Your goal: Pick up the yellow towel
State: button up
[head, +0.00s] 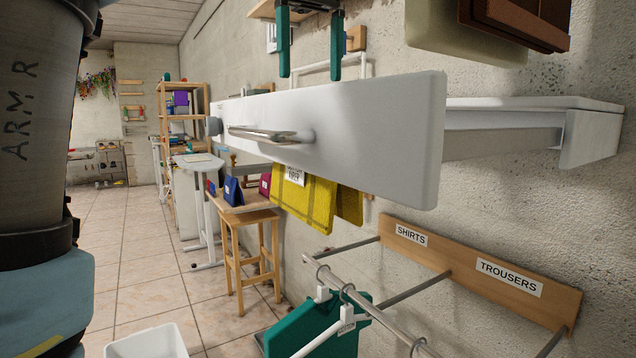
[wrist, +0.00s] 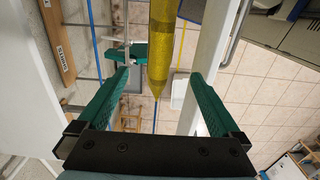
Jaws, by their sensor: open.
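The yellow towel (head: 303,200) hangs below a white panel in the head view, with a white label near its top. Its upper part is hidden behind the panel. In the wrist view the towel (wrist: 161,50) shows as a narrow yellow strip lined up between my fingers. My gripper (head: 310,74) is above the white panel in the head view, its two green fingers pointing down. My gripper (wrist: 160,76) is open in the wrist view, with a gap on both sides of the towel. The fingers do not appear to touch it.
The white panel (head: 380,140) with a metal handle stands in front of the towel. Below are a clothes rail (head: 380,318) and a dark green garment (head: 300,325) on a hanger. A wooden stool (head: 250,235) and a white bin (head: 147,342) are to the left.

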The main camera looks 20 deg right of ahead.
jog(key=f+b, duration=0.1)
jog(key=f, duration=0.1)
jog(key=f+b, duration=0.4)
jog(key=shift+w+d+f, duration=0.15)
jog(key=shift+w+d, duration=0.1)
notch_tip(320, 180, down, 5)
jog(key=shift+r+b, duration=0.1)
jog(key=shift+b, duration=0.55)
jog(key=f, duration=0.3)
jog(key=f+b, duration=0.1)
jog(key=f, duration=0.1)
jog(key=shift+s+a+f, duration=0.1)
jog(key=shift+a+f, duration=0.15)
jog(key=shift+a, duration=0.15)
jog(key=c, duration=1.5)
